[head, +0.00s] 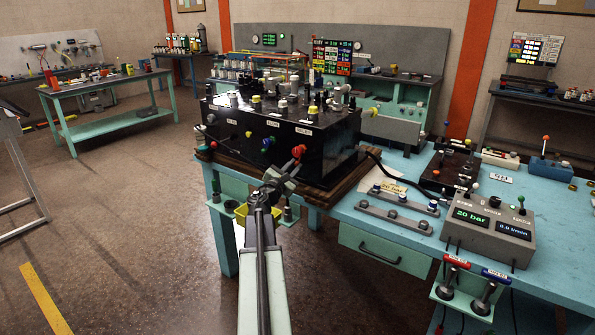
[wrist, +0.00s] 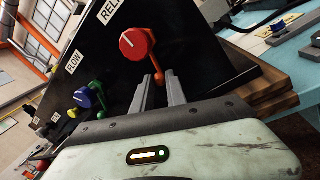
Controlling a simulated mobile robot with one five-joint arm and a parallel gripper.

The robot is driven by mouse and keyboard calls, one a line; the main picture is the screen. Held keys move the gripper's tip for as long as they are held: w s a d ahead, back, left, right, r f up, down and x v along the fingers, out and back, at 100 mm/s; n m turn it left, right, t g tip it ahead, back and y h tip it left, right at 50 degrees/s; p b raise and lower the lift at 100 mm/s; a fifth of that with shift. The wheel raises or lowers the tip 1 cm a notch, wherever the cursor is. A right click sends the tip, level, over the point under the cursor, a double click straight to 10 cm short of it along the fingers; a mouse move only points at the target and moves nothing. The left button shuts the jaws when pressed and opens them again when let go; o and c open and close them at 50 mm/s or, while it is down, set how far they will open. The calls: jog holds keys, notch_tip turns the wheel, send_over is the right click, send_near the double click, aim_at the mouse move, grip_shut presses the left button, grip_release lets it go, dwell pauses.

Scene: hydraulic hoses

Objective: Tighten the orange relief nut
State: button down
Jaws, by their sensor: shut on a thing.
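The black valve block (head: 270,150) stands on a wooden base at the bench's left end. On its front face a red round knob (wrist: 137,43) sits by a label reading "REL", the rest cut off; it also shows in the head view (head: 299,150). In the head view my gripper (head: 292,170) reaches the block's front right; the fingers hide part of the nut.
Left of the knob, a blue knob (wrist: 84,97) and green and yellow parts stick out under a "FLOW" label. A grey box with a "20 bar" display (head: 487,226) stands on the blue bench (head: 385,240) at right. The floor at left is open.

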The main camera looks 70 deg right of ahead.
jog(key=shift+w+d+r+m, duration=0.15)
jog(key=shift+w+m, duration=0.3)
jog(key=shift+m, duration=0.4)
jog(key=shift+w+d+r+m, duration=0.1)
jog(key=shift+w+m, duration=0.3)
jog(key=shift+m, duration=0.45)
jog(key=c, duration=1.3)
grip_release()
jog(key=shift+a, duration=0.1)
jog(key=shift+c, duration=0.2)
jog(key=shift+a, duration=0.1)
jog(key=a+b, duration=0.1)
jog(key=a, duration=0.6)
jog(key=shift+w+a+f, duration=0.25)
jog(key=shift+w+f, duration=0.15)
jog(key=shift+f, duration=0.05)
